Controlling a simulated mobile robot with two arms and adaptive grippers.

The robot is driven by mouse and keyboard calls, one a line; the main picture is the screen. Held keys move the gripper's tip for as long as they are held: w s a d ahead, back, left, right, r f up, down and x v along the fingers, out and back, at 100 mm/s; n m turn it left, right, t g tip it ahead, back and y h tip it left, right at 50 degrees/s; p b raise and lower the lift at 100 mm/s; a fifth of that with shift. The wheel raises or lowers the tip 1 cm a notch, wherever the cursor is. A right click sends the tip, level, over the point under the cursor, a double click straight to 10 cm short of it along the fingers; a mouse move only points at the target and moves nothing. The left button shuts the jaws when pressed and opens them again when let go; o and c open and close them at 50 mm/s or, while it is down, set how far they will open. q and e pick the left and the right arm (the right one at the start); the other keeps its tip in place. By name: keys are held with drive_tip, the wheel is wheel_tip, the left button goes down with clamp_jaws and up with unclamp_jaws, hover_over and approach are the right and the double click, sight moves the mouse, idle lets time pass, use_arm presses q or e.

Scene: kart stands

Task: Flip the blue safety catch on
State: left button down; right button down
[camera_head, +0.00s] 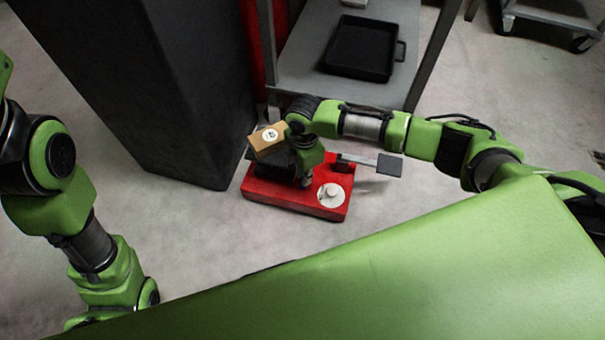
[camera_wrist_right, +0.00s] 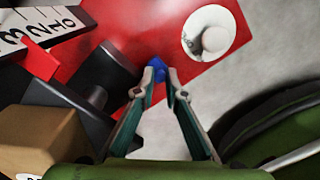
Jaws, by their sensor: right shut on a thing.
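The blue safety catch (camera_wrist_right: 157,63) is a small blue piece on the red device, at the tips of my right gripper in the right wrist view. The red device (camera_head: 290,202) stands on the floor in the head view. It has a white round dial with a knob (camera_head: 331,194) and a grey arm (camera_head: 388,165) sticking out to the right. My right gripper (camera_wrist_right: 166,72) reaches down over the device, its fingertips close together on the catch and partly hiding it. In the head view my right arm hides the catch. My left arm shows at the left, but its gripper is out of sight.
A brown block with a white round label (camera_head: 265,139) sits beside my right wrist. A dark cabinet (camera_head: 160,80) stands left of the device. Behind is a grey shelf cart (camera_head: 300,75) with a black tray (camera_head: 361,50). Floor on the right is partly clear.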

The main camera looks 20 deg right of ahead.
drive_tip(key=shift+w, duration=0.25)
drive_tip(key=c, duration=2.1)
unclamp_jaws()
wheel_tip(320, 180, up, 12)
drive_tip(key=shift+d, duration=0.1)
